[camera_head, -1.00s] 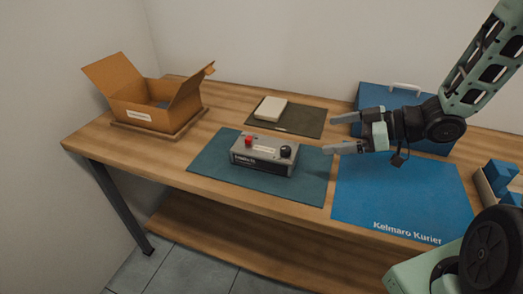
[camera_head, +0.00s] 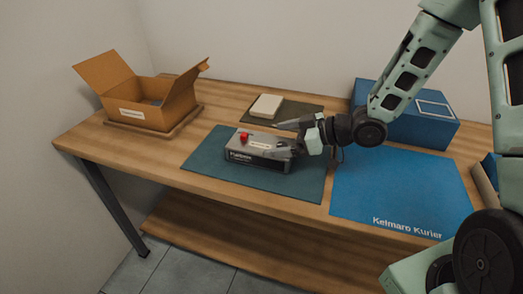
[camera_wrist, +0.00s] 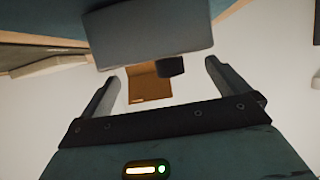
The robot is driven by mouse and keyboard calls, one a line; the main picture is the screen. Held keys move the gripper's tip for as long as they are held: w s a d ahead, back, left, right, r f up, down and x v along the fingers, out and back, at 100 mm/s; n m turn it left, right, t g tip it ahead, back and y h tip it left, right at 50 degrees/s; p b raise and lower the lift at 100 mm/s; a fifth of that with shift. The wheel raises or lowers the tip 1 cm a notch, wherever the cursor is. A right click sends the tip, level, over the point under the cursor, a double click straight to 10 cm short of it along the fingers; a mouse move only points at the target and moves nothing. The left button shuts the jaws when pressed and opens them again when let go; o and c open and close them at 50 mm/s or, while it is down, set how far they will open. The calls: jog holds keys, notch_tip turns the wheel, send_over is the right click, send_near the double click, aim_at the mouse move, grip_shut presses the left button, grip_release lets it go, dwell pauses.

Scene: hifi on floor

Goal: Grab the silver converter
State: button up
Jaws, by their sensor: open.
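The silver converter (camera_head: 258,150) is a grey box with a red button and a black knob. It lies on the teal mat (camera_head: 205,160) in the middle of the table. My gripper (camera_head: 278,136) is open at the converter's right end, and its fingers partly cover that end. In the wrist view the converter (camera_wrist: 150,35) fills the upper middle, with its black knob below it in the picture. My gripper's fingers (camera_wrist: 162,72) are spread and nothing is clamped between them. I cannot tell whether a finger touches the converter.
An open cardboard box (camera_head: 150,105) stands on a wooden board at the left. A cream block (camera_head: 266,106) lies on a dark mat behind the converter. A blue case (camera_head: 425,120) stands at the back right, behind a flat blue mat (camera_head: 395,195).

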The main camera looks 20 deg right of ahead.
aim_at(262, 143)
jog(key=shift+f+x, duration=0.2)
jog(key=shift+x, duration=1.65)
jog(key=shift+s, duration=0.15)
